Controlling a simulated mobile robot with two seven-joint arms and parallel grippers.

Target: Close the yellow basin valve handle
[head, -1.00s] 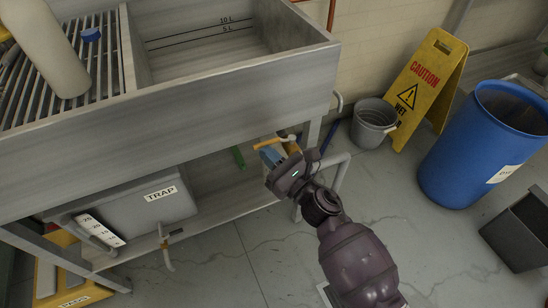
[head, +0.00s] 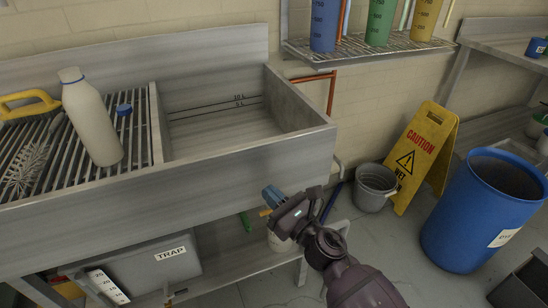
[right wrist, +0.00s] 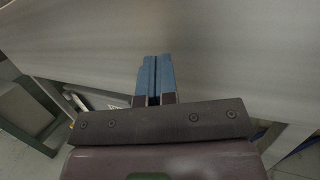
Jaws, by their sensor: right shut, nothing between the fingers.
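The steel basin (head: 225,130) fills the left and middle of the head view, with level lines on its back wall. A small yellow piece (head: 265,212), likely part of the valve handle, shows below the basin's front right, just beside my right gripper. The rest of the handle is hidden behind my gripper and wrist, so its angle cannot be told. My right gripper (head: 272,195) is shut and empty, its blue fingers in front of the basin's front panel. In the right wrist view the fingers (right wrist: 154,80) are together before the grey panel. My left gripper is not in view.
A white bottle (head: 92,117) stands on the drain rack at left. A grey TRAP box (head: 150,268) and a pale container (head: 280,242) are under the basin. A bucket (head: 374,186), yellow caution sign (head: 425,150) and blue barrel (head: 485,205) stand on the floor at right.

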